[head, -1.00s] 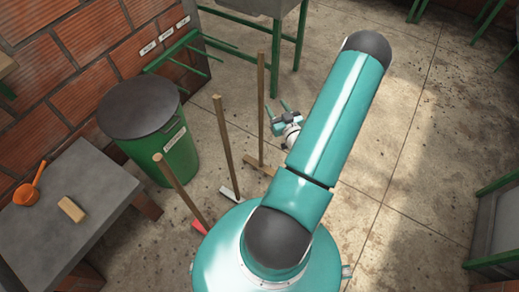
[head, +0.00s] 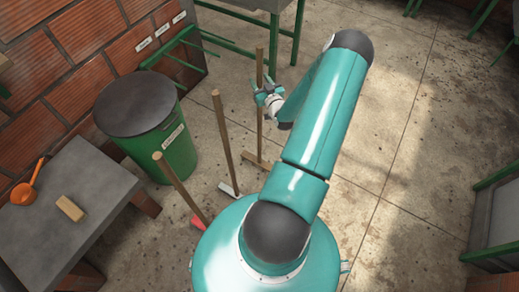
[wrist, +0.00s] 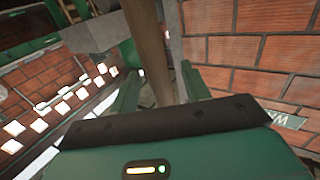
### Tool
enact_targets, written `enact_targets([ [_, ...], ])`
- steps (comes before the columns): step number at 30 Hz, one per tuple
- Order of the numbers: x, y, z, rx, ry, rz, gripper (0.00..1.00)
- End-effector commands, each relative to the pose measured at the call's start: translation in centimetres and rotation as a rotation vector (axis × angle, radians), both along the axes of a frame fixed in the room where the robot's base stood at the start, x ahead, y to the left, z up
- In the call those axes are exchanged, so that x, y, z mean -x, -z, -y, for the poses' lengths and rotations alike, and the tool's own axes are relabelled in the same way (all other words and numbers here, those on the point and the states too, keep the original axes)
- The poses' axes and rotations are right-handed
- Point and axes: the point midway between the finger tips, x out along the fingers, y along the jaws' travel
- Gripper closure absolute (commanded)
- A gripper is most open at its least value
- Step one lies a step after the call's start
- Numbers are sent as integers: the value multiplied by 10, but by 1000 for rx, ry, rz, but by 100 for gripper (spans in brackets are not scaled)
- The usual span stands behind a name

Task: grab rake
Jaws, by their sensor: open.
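Three long wooden handles stand upright behind my body. The right one, with a wooden crosspiece at its foot, looks like the rake (head: 260,58); its head's teeth cannot be made out. My gripper (head: 262,88) is open at the upper half of this handle.
A middle handle (head: 224,140) with a pale head and a left handle (head: 180,185) with a red head stand close by. A green bin (head: 178,155) and a grey table (head: 65,225) are at left. Open concrete floor (head: 420,130) lies right.

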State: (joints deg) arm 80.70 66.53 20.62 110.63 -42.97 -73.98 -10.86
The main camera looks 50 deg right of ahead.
Motion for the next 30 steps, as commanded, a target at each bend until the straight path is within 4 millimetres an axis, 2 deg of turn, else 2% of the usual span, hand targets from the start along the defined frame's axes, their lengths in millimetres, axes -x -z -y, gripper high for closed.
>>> enact_targets([
  [3, -8, 0, 4, -1, 1, 0, 53],
  [9, -8, 0, 4, 0, 1, -1, 53],
  [16, -7, 0, 4, 0, 1, -1, 98],
  [17, -7, 0, 4, 0, 1, 0, 100],
  [30, -7, 0, 4, 0, 1, 0, 100],
])
